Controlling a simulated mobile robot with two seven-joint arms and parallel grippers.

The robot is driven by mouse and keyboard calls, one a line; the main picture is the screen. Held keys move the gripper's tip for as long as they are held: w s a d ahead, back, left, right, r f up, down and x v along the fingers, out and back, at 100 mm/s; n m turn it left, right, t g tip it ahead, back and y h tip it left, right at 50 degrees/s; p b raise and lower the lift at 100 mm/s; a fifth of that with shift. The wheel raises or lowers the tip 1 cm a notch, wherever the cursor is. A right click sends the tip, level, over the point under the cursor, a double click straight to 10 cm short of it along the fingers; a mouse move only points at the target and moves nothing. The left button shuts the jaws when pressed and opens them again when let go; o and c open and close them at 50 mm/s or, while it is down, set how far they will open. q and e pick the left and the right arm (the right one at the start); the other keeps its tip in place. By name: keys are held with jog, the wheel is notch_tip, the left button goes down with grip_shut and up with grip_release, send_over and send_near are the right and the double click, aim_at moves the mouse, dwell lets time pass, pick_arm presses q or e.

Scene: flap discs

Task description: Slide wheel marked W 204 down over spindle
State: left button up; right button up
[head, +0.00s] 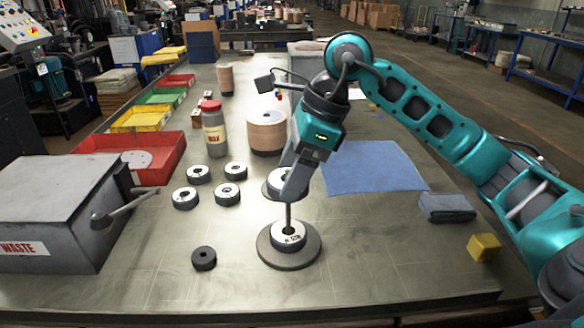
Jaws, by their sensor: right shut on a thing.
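My right gripper (285,190) is shut on a flap disc wheel (272,184) with a pale top and dark rim. It holds the wheel above the spindle (289,217), a thin upright rod. The finger hides part of the wheel, its marking and the rod's tip, so I cannot tell whether the rod has entered the hole. Below, another wheel (289,238) lies around the rod on the round grey base plate (268,259); its printed mark is too small to read surely. My left gripper is not in view.
Several loose wheels (226,195) lie left of the spindle, with a black ring (204,258) nearer. A grey waste box (60,205) with a lever stands left. A jar (214,135) and brown roll (266,133) stand behind. A blue cloth (370,166) lies right.

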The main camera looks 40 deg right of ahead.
aim_at(288, 211)
notch_tip(288, 211, down, 6)
jog(key=b, duration=0.5)
jog(key=shift+f, duration=0.15)
jog(key=o, duration=1)
jog(key=shift+r, duration=0.2)
jog(key=shift+o, duration=1)
pick_arm(q)
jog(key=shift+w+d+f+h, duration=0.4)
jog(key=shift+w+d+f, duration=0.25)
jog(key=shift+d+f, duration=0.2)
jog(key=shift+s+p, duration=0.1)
jog(key=shift+p, duration=0.2)
pick_arm(e)
jog(key=shift+r, duration=0.1)
